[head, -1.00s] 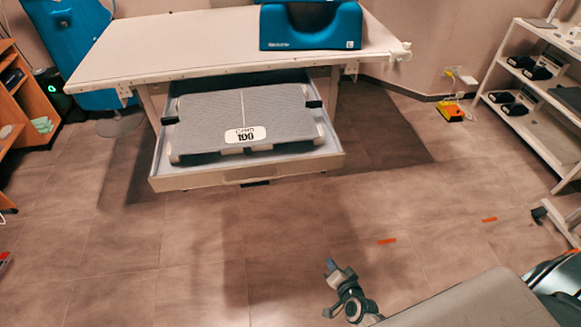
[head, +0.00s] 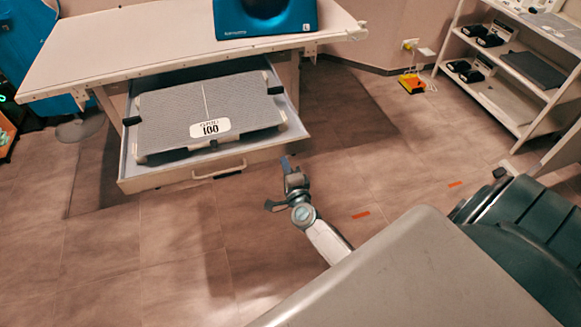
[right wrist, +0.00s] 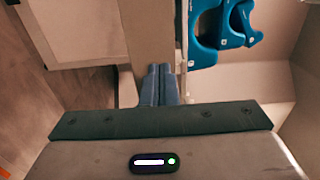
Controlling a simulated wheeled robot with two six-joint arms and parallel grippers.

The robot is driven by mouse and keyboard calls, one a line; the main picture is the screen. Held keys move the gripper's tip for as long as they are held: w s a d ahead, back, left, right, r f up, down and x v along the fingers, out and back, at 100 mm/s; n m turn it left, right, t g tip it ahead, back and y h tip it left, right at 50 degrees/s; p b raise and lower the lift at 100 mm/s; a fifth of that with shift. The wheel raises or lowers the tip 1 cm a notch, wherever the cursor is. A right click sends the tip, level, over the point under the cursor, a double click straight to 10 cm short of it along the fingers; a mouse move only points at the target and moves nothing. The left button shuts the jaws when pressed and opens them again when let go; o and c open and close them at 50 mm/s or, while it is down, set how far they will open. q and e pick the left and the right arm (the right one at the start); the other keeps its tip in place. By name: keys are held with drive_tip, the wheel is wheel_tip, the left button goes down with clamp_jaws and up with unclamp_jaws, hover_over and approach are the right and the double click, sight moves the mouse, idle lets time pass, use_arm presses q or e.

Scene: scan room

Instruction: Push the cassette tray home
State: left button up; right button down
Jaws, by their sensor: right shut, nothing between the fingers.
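The cassette tray (head: 128,181) is a white drawer pulled out from under the table. It holds a grey panel (head: 180,112) with a white label reading 100, clipped at its sides by black pieces. My left gripper is not in view.
The white table (head: 150,45) stands above the tray and carries a blue head support (head: 262,18). A white shelf (head: 520,80) stands at the right, with a yellow-orange device (head: 411,83) on the floor nearby. The floor before the tray is clear.

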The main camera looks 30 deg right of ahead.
sight(279, 149)
drive_tip(key=shift+x, duration=2)
